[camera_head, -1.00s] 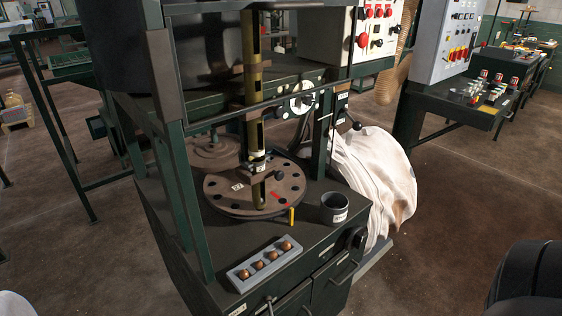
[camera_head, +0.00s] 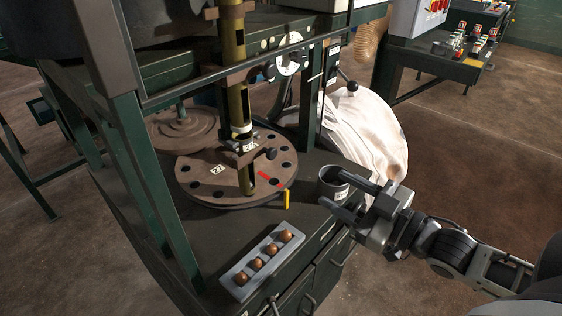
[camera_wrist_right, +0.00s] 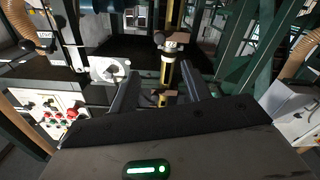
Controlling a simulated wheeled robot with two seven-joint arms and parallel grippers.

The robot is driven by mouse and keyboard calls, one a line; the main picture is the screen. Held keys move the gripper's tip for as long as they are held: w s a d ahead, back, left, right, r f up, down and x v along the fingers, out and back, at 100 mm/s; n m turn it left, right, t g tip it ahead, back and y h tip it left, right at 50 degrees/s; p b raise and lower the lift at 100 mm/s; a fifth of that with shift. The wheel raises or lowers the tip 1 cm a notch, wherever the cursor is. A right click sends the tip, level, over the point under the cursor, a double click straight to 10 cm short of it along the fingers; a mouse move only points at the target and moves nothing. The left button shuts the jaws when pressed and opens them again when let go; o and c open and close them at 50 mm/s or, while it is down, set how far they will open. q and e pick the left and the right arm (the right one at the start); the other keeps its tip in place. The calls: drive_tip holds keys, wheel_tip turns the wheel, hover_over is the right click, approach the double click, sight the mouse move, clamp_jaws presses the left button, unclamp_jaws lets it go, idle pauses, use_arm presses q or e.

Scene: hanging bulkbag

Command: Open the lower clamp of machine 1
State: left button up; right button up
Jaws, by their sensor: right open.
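The lower clamp (camera_head: 241,148) is a brown collar around the upright brass tube (camera_head: 236,105), just above the round holed plate (camera_head: 212,193). Whether the clamp is open or shut is too small to tell. My right gripper (camera_head: 338,190) is open and empty, right of the clamp and apart from it, by the dark cup. In the right wrist view, the tube (camera_wrist_right: 167,70) shows between and beyond my open fingers. My left gripper is out of view.
The dark cup (camera_head: 332,182) stands at the table's right edge, in line with my fingers. A grey tray with brown balls (camera_head: 262,264) lies in front. Green frame posts (camera_head: 150,170) stand at the left. A white bag (camera_head: 365,140) bulges behind the cup.

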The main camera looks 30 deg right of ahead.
sight(274, 155)
drive_tip(key=x, duration=1.5)
drive_tip(key=shift+p, duration=0.35)
clamp_jaws()
